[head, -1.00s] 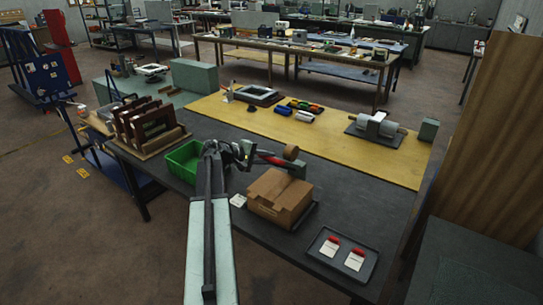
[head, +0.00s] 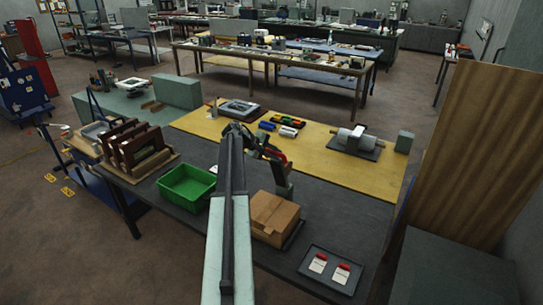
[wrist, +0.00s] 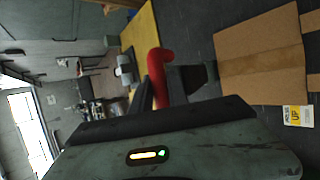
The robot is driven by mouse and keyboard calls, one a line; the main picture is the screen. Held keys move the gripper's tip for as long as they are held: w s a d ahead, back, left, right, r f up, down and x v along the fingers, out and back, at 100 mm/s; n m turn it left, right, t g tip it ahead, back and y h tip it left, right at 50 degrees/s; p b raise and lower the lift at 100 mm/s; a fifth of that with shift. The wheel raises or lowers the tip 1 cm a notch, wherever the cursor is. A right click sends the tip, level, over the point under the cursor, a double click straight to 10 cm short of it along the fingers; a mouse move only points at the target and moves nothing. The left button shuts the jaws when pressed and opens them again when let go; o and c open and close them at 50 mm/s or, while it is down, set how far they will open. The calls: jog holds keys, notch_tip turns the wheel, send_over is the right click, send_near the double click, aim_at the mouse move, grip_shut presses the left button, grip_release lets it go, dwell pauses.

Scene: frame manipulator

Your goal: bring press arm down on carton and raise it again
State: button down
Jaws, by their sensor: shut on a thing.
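The brown carton (head: 272,215) sits closed on the dark bench, right of my forearm in the head view. Its top also shows at the upper right of the wrist view (wrist: 258,60). The press's dark post (head: 284,188) stands just behind the carton. Its arm slants up from there, clear of the carton top. My gripper (head: 262,150) is shut on the red press handle (head: 275,153), which also stands out in the wrist view (wrist: 160,60). The fingertips are small and partly hidden by the handle and my wrist.
A green bin (head: 187,188) is left of my arm, with a dark slotted rack (head: 133,150) beyond. A yellow mat (head: 320,160) covers the back. A yellow-and-white label (wrist: 296,116) lies beside the carton.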

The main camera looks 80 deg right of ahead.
jog(key=shift+s+d+r, duration=0.15)
jog(key=shift+d+r, duration=0.1)
jog(key=shift+d, duration=0.1)
jog(key=c, duration=1.3)
grip_release()
jog(key=shift+s, duration=0.1)
jog(key=shift+a, duration=0.1)
jog(key=p+v, duration=0.5)
jog(key=v, duration=0.2)
jog(key=shift+w+a+r, duration=0.2)
jog(key=shift+w, duration=0.1)
